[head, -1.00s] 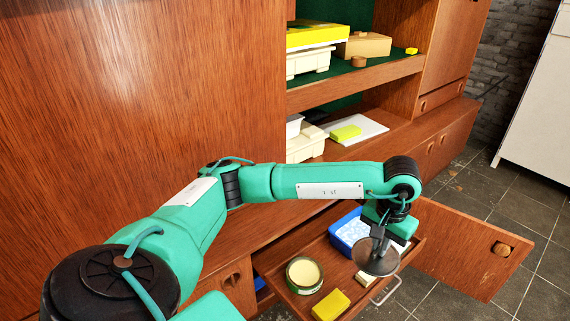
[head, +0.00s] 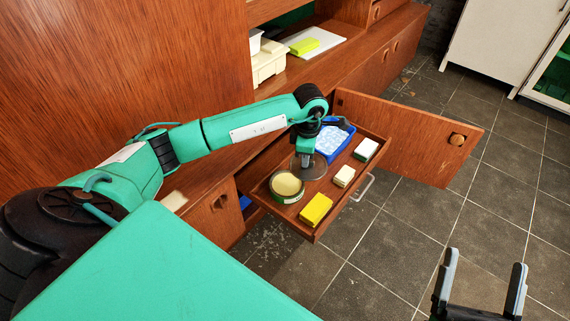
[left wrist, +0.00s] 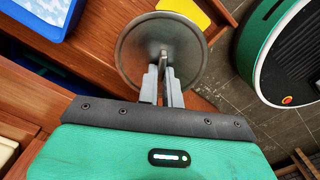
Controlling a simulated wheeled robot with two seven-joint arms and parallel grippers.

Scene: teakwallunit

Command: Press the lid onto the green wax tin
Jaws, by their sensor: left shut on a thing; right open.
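The green wax tin (head: 286,188) stands open in the pulled-out drawer, with pale cream wax showing in it. My left gripper (head: 305,156) is shut on the knob of a round grey metal lid (head: 315,170). The lid is just beyond and to the right of the tin in the head view; I cannot tell its exact height. In the left wrist view the fingers (left wrist: 164,88) grip the knob at the middle of the lid (left wrist: 140,45). The tin cannot be made out there. My right gripper (head: 484,264) is open and empty, over the floor at lower right.
The drawer (head: 318,232) also holds a yellow block (head: 316,210), a cream block (head: 344,176), a green-and-white block (head: 366,149) and a blue tray (head: 347,146) of pale blue-white contents. An open cabinet door (head: 405,140) stands behind it. The tiled floor in front is clear.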

